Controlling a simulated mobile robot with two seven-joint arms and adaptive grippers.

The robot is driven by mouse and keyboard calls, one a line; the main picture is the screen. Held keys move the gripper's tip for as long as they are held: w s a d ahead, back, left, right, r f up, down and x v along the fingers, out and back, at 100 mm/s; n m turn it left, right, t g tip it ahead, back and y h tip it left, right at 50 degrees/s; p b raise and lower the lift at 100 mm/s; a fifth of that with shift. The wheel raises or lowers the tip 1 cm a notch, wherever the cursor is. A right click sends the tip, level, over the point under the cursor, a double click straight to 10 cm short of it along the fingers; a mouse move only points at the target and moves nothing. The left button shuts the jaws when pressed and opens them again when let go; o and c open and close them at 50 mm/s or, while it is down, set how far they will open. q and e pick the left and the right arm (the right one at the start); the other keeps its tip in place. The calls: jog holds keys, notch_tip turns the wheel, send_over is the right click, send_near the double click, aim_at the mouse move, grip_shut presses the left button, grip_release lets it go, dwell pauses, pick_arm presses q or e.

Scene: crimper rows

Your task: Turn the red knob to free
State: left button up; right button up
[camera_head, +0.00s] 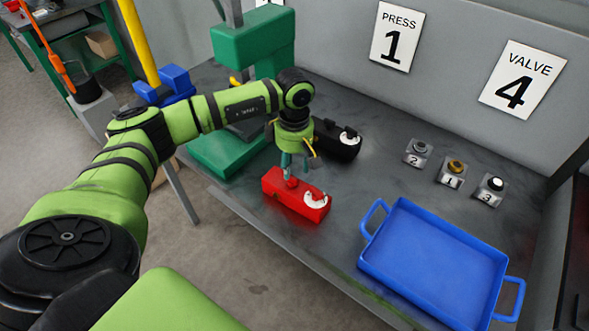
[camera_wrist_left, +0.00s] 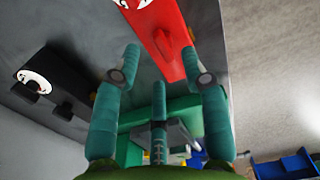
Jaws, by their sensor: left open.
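The red box (camera_head: 281,197) sits near the table's front edge, with a red knob (camera_head: 292,183) and a white dial (camera_head: 316,199) on top. My left gripper (camera_head: 288,165) points down just above the knob, its teal fingers spread. In the left wrist view the open fingers (camera_wrist_left: 162,66) show with the red knob (camera_wrist_left: 164,45) beyond their tips, roughly between them; I cannot tell whether they touch it. The white dial there is cut by the top edge, and its markings are too small to read. My right gripper is not in view.
A black box (camera_head: 335,150) with a white dial stands close behind my left gripper. A green press (camera_head: 252,45) stands at the left, a blue tray (camera_head: 436,253) at the right. Several small numbered button boxes (camera_head: 451,170) sit at the back. The table between is clear.

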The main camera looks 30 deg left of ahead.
aim_at(294, 177)
pick_arm(q)
notch_tip(294, 177, down, 3)
jog(key=shift+f+p, duration=0.1)
jog(key=shift+p, duration=0.5)
jog(key=shift+f, duration=0.35)
grip_shut()
